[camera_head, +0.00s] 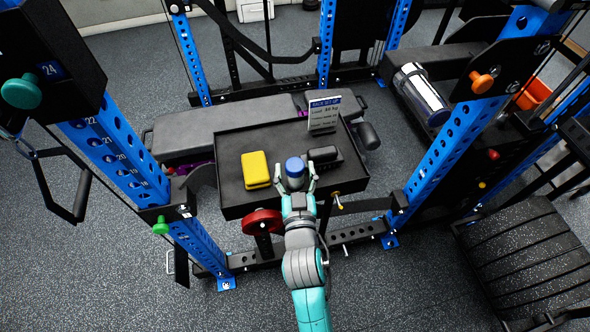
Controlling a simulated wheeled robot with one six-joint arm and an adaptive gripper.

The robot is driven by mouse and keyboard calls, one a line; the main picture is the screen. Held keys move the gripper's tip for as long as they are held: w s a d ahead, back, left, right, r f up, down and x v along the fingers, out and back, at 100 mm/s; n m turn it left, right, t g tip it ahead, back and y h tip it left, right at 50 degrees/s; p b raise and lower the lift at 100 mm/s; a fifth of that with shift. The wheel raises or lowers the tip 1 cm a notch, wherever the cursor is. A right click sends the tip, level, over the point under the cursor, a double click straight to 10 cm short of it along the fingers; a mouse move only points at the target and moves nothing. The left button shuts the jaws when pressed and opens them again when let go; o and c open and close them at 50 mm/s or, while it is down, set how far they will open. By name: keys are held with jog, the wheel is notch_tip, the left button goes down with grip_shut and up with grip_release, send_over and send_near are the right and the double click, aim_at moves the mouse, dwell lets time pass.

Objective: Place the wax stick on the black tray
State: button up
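A short cylinder with a blue top and a pale lower part (295,168), apparently the wax stick, is at the middle of the black tray (234,196). My gripper (296,180) reaches in from the front edge, with one finger on each side of the cylinder. I cannot tell whether the fingers touch it or whether its base, hidden by the gripper, rests on the tray. A yellow block (256,170) lies to its left on the tray. A black rounded object (322,156) lies close on its right.
A printed sign (324,114) stands at the tray's back right. Blue rack uprights (123,160) and (452,135) flank the tray. A grey bench (212,124) lies behind it. A red disc (262,221) is below its front edge. The tray's left back is bare.

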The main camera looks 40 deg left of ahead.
jog(key=shift+r, duration=0.15)
jog(key=v, duration=1.2)
jog(key=s+d+f+m+h, duration=0.1)
jog(key=s+d+f+h, duration=0.15)
jog(key=d, duration=0.75)
jog(key=s+d+f+m+h, duration=0.1)
jog(key=s+d+f+h, duration=0.2)
jog(key=d, duration=0.7)
jog(key=s+d+r+m+h, duration=0.1)
jog(key=s+d+m+h, duration=0.2)
jog(key=s+d, duration=0.4)
jog(key=s+d+r+m+t+h, duration=0.1)
jog(key=s+d+m+h, duration=0.2)
jog(key=s+d, duration=0.5)
jog(key=shift+s+d+r, duration=0.2)
jog(key=shift+s+r, duration=0.05)
jog(key=shift+s, duration=0.25)
